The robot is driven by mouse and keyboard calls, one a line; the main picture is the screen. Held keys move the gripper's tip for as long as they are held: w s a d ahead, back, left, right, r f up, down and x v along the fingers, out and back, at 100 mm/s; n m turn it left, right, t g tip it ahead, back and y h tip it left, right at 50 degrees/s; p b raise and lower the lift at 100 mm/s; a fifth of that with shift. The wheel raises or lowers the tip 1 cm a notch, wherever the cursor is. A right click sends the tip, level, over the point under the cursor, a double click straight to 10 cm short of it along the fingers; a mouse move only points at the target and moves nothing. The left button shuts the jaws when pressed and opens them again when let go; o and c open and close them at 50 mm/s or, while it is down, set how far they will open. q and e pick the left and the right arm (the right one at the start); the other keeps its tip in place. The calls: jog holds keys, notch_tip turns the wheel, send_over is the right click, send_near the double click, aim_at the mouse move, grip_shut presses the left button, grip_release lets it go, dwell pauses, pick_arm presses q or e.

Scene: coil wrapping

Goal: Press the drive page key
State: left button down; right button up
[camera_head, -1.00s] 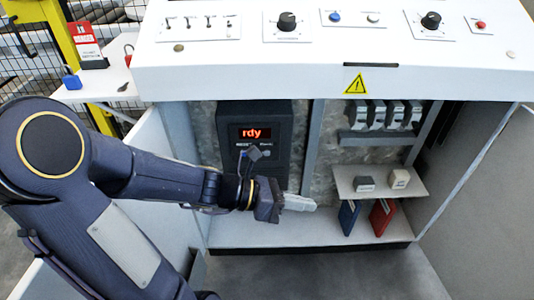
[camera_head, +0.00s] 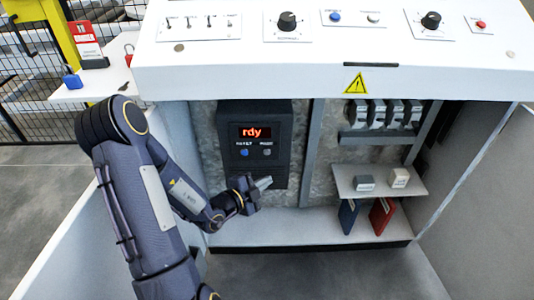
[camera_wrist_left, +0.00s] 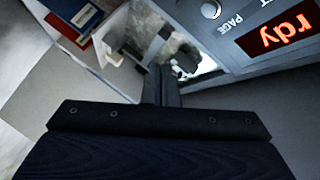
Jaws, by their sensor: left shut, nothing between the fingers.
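The dark drive unit (camera_head: 283,118) hangs in the open cabinet with a red "rdy" display (camera_head: 250,132). Below the display are a blue key (camera_head: 244,152) and a grey key, the page key (camera_head: 267,152). The wrist view shows the light round page key (camera_wrist_left: 211,9) beside its PAGE label, and the red display (camera_wrist_left: 280,35). My left gripper (camera_head: 263,183) is shut and empty, in front of the lower part of the drive, below the keys and apart from them. Its fingers (camera_wrist_left: 161,86) show together in the wrist view. My right gripper is not in view.
The white control panel (camera_head: 330,70) overhangs the cabinet opening. To the right are a small shelf (camera_head: 378,182) with two blocks, and a blue and a red binder (camera_head: 382,215) below. A vertical grey rail (camera_head: 312,150) stands right of the drive.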

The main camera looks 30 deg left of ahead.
aim_at(267, 153)
pick_arm(q)
jog(key=w+a, duration=0.4)
jog(key=w, duration=0.3)
jog(key=shift+w+a, duration=0.2)
jog(key=shift+a, duration=0.05)
dwell(1.9)
jog(key=shift+w+a+p, duration=0.2)
jog(key=shift+w+p, duration=0.15)
jog(key=shift+p, duration=0.1)
